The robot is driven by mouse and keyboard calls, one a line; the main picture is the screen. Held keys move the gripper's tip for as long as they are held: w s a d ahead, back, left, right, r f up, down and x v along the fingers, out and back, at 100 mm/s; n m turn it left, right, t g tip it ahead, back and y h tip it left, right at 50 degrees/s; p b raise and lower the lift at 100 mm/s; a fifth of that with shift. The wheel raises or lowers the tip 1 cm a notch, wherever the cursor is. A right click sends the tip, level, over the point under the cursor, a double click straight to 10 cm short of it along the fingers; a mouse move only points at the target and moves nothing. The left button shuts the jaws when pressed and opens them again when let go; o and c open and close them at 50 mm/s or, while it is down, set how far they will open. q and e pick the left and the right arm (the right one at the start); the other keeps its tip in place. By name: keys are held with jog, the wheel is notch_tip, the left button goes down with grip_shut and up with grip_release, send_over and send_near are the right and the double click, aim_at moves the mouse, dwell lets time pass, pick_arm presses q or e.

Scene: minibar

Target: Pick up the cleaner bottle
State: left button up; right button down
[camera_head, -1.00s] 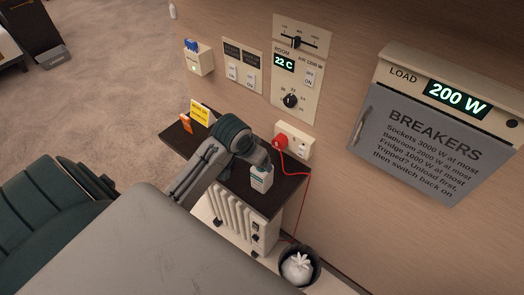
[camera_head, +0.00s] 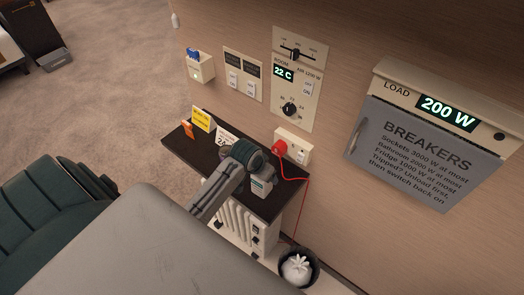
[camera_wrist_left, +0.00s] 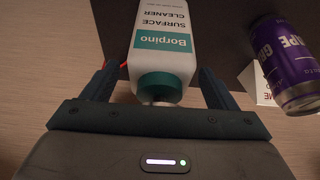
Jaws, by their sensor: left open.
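The cleaner bottle (camera_head: 261,187) is white with a teal label and stands on the dark shelf top, partly covered by my left arm in the head view. In the left wrist view the bottle (camera_wrist_left: 165,45), labelled "Borpino Surface Cleaner", has its teal cap end towards my palm. My left gripper (camera_wrist_left: 158,78) is open, with one finger on each side of the bottle. I cannot tell whether either finger touches it. In the head view the fingers are hard to make out below the wrist. My right gripper is not in view.
A purple can (camera_wrist_left: 287,65) is close to the right finger in the wrist view. On the shelf (camera_head: 184,153) stand a yellow sign (camera_head: 202,119) and a white card (camera_head: 226,135). A red plug (camera_head: 279,147) with a cord is right of my wrist. A bin (camera_head: 298,267) stands below.

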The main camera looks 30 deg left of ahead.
pick_arm(q)
grip_shut()
jog(key=shift+r, duration=0.1)
